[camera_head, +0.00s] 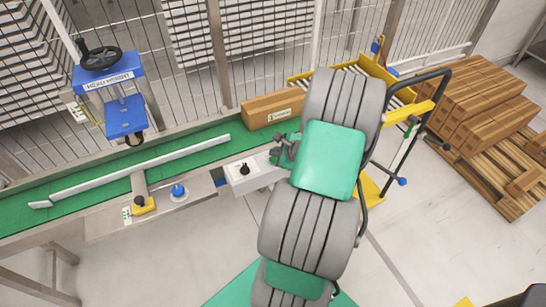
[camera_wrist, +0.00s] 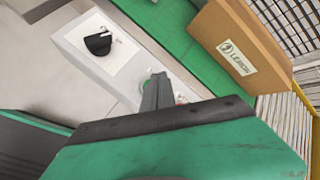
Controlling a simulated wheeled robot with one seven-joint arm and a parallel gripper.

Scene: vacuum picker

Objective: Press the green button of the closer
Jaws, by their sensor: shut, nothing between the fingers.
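The closer's control box (camera_head: 239,184) is a pale box with a black knob (camera_head: 244,169), beside the green conveyor. It also shows in the wrist view (camera_wrist: 80,42), with its black knob (camera_wrist: 99,42) at upper left. My gripper (camera_head: 279,152) is over the box's right end, near the conveyor edge. In the wrist view my gripper (camera_wrist: 157,82) is shut and empty, its fingertips at the box's far end. A small patch of green and a bit of red show right by the fingertips. The green button is mostly hidden, and I cannot tell whether the fingers touch it.
A cardboard box (camera_head: 272,108) stands on the conveyor (camera_head: 90,193) just beyond my gripper, and also shows in the wrist view (camera_wrist: 235,42). A yellow-framed cart (camera_head: 415,108) is at right. A blue machine (camera_head: 108,78) stands at left. Stacked boxes (camera_head: 490,95) lie on a pallet far right.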

